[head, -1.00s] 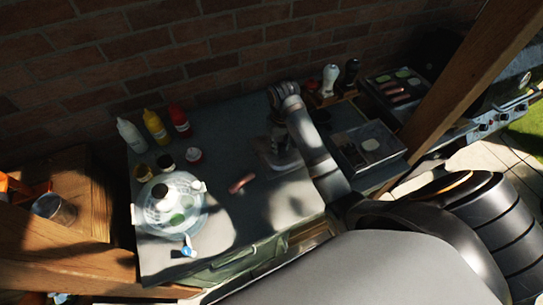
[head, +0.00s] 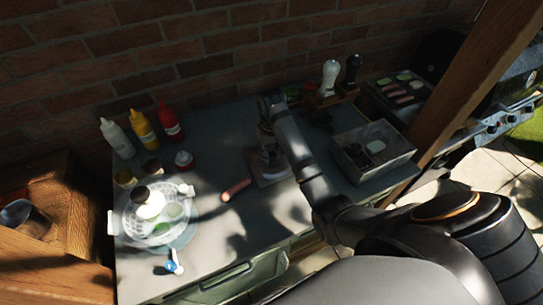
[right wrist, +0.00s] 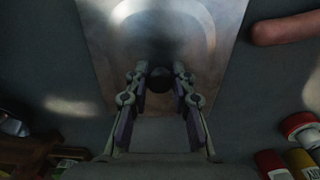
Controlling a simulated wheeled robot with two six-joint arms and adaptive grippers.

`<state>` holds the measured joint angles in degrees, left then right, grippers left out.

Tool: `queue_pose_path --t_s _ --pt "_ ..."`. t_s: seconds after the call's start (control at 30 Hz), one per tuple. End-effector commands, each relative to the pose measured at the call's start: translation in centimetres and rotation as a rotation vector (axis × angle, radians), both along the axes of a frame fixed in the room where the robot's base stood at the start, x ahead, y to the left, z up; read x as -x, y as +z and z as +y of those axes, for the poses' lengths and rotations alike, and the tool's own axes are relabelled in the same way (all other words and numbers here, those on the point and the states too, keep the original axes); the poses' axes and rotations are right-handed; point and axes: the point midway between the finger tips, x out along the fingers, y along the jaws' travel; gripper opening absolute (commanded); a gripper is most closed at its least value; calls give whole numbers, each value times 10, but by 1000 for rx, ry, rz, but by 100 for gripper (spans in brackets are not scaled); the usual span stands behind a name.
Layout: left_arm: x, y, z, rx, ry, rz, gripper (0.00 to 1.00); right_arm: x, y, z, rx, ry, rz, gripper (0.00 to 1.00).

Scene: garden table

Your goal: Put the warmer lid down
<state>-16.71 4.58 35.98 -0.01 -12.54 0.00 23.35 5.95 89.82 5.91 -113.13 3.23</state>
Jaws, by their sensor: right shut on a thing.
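The warmer lid (head: 270,172) is a flat metal rectangle with a dark knob, over the grey table left of the warmer. In the right wrist view the lid (right wrist: 205,50) lies below my fingers, its knob between them. My right gripper (right wrist: 158,80) is shut on that knob; in the head view the gripper (head: 267,138) is partly hidden by my arm. The lid looks level and low over the tabletop; I cannot tell whether it touches. The open warmer (head: 348,160) is right of my right arm, with food inside. My left gripper is not in view.
A sausage (head: 236,190) lies just left of the lid. A clear round cover or plate (head: 157,222) stands at the left. White (head: 117,138), yellow (head: 143,130) and red (head: 170,122) bottles stand behind. The table in front of the lid is clear.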

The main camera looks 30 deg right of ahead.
Motion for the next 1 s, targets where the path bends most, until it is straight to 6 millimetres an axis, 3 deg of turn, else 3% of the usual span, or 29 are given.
queue_pose_path --t_s 0.1,0.13,0.27,0.67,0.87,1.0 --pt "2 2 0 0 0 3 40 0 -1 0 0 0 0 0" --pt "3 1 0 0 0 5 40 0 -2 0 0 0 1 27" --pt "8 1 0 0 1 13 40 0 -2 0 0 0 0 45" --pt "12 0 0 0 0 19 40 0 3 0 0 0 0 46" --pt "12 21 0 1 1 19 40 0 35 0 0 0 -2 46" --pt "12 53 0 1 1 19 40 0 67 0 0 0 0 46"
